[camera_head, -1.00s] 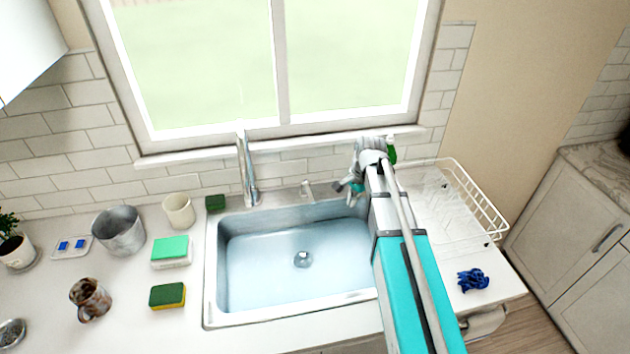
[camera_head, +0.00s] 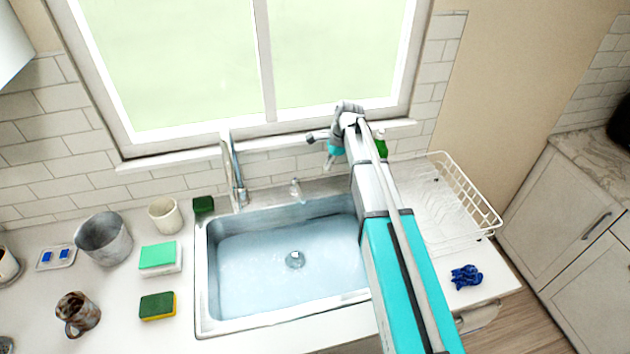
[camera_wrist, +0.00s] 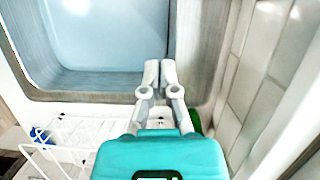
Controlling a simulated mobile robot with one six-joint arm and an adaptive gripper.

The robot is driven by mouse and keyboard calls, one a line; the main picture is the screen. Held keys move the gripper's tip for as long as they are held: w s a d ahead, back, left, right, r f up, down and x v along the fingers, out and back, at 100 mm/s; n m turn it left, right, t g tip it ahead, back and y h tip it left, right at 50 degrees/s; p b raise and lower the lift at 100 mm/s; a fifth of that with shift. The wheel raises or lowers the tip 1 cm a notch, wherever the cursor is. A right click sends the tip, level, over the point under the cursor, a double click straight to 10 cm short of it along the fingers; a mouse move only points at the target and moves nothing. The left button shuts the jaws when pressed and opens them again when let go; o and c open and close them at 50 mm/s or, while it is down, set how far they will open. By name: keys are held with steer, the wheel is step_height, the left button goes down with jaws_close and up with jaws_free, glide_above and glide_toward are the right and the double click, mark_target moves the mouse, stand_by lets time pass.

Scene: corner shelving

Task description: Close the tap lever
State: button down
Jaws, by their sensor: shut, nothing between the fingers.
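The silver tap (camera_head: 235,172) stands upright behind the sink, left of its middle. A small pale metal fitting (camera_head: 296,189) stands on the sink's back rim to the right of the tap; it may be the tap lever, but it is too small to be sure. My gripper (camera_head: 329,165) hangs above the back right of the sink, to the right of the fitting and apart from it. In the wrist view, my gripper (camera_wrist: 160,72) has its two grey fingertips together with nothing between them. Neither tap nor fitting shows clearly in the wrist view.
The sink (camera_head: 204,290) holds bluish water. A white wire rack (camera_head: 470,195) and blue cloth (camera_head: 466,277) are at right. A green bottle (camera_head: 380,145) stands behind my arm. Sponges, a cup (camera_head: 165,216) and a metal pot (camera_head: 104,238) are at left. Window and tiled wall close the back.

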mark_target(299, 191)
steer(key=shift+f, duration=0.15)
steer(key=s+a+f+b, duration=0.2)
steer(key=a+f+b, duration=0.4)
steer(key=f+b, duration=0.4)
steer(key=shift+a, duration=0.35)
stand_by(0.5)
steer(key=shift+s+a, duration=0.25)
steer(key=shift+a, duration=0.4)
